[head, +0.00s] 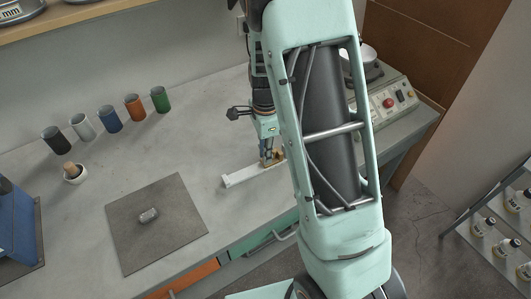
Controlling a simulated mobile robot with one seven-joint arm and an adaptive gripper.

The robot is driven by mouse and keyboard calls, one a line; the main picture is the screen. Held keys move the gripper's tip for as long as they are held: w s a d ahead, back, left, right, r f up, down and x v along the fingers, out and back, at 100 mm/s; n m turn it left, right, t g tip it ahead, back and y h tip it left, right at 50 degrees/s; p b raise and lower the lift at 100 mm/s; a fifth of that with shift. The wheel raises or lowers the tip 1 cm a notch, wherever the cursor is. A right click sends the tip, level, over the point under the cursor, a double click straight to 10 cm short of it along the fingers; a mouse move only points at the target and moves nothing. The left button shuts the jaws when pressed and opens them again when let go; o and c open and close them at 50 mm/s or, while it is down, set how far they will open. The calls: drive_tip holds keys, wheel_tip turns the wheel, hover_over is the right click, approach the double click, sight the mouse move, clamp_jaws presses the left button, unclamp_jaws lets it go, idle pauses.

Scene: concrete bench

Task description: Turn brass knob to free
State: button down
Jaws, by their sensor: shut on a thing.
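The brass knob (279,154) shows as a small golden patch at my gripper's fingertips, partly hidden by the fingers and by my arm. My gripper (267,161) points down onto it and is shut on it. The knob sits at the right part of a long pale bar-shaped fixture (238,179) lying on the bench near its front edge. The fixture's right end is hidden behind my arm. Any marking for the free position cannot be made out.
Several coloured cups (109,118) stand in a row at the back left of the concrete bench (190,160). A control box (392,103) stands right.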

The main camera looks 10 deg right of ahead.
drive_tip(key=n+b, duration=0.1)
drive_tip(key=n, duration=0.5)
drive_tip(key=shift+n, duration=0.3)
idle(0.4)
drive_tip(key=c, duration=1.9)
unclamp_jaws()
drive_tip(key=shift+c, duration=0.2)
drive_tip(key=shift+r, duration=0.1)
wheel_tip(320, 180, up, 12)
